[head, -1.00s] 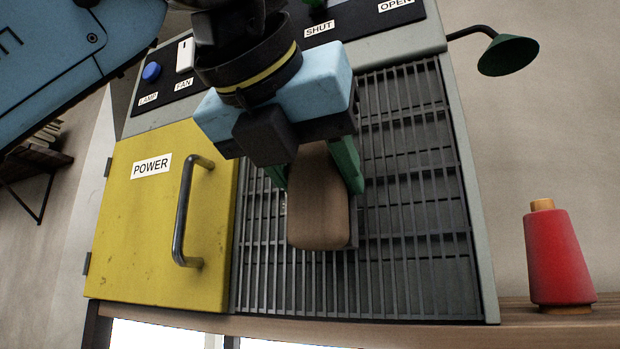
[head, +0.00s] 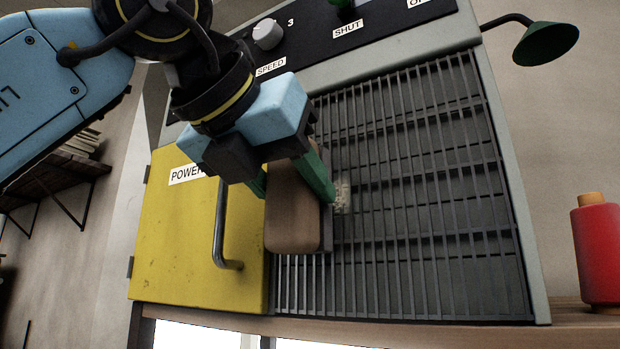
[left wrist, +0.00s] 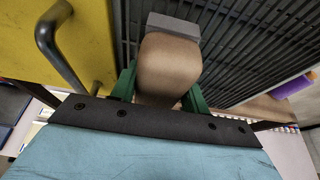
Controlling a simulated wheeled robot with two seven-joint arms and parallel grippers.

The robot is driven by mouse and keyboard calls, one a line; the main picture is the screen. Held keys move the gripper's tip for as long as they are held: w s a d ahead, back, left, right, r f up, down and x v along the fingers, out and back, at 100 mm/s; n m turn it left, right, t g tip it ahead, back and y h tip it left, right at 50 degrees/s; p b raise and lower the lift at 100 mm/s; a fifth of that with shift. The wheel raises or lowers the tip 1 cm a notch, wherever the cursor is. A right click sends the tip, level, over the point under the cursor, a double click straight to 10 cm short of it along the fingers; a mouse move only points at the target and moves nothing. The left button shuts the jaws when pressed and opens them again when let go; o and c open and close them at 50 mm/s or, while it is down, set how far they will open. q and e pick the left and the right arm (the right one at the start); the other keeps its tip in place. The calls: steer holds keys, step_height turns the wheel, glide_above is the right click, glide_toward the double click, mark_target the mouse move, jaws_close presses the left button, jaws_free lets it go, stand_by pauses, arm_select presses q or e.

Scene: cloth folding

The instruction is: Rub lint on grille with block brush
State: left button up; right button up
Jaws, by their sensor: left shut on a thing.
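My left gripper (head: 292,180) is shut on the block brush (head: 292,208), a brown wooden block with a grey pad on its far side. The brush also shows between the green fingers in the left wrist view (left wrist: 168,65). It is at the left part of the dark slatted grille (head: 430,200), close to the yellow door's edge. I cannot tell whether the pad touches the slats. A pale patch of lint (head: 342,190) shows on the grille just right of the brush. My right gripper is not in view.
The yellow POWER door (head: 175,240) with its bar handle (head: 221,225) is just left of the brush. A control panel (head: 330,40) is above the grille. A green lamp (head: 545,44) and a red spool (head: 598,250) stand at the right.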

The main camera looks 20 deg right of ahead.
arm_select(q)
steer(key=shift+r+p, duration=0.7)
steer(key=shift+r, duration=0.1)
steer(key=shift+s+d+f, duration=0.1)
steer(key=shift+s+d, duration=0.35)
steer(key=shift+s, duration=0.05)
steer(key=shift+s+d+b, duration=0.2)
steer(key=shift+s+d, duration=0.35)
steer(key=shift+s, duration=0.2)
steer(key=shift+s+d+b, duration=0.2)
steer(key=shift+s+d, duration=0.35)
steer(key=shift+s, duration=0.15)
steer(key=shift+s+d, duration=0.9)
steer(key=shift+s, duration=0.3)
steer(key=shift+s+d, duration=0.95)
steer(key=shift+s, duration=0.2)
steer(key=shift+s+d, duration=0.9)
steer(key=shift+s, duration=0.3)
steer(key=shift+s+a+b, duration=0.3)
steer(key=shift+a+b, duration=0.2)
steer(key=shift+b, duration=0.2)
steer(key=s+a+b, duration=0.1)
steer(key=a, duration=0.1)
steer(key=s+a+b, duration=0.1)
steer(key=s, duration=0.1)
steer(key=shift+a, duration=0.4)
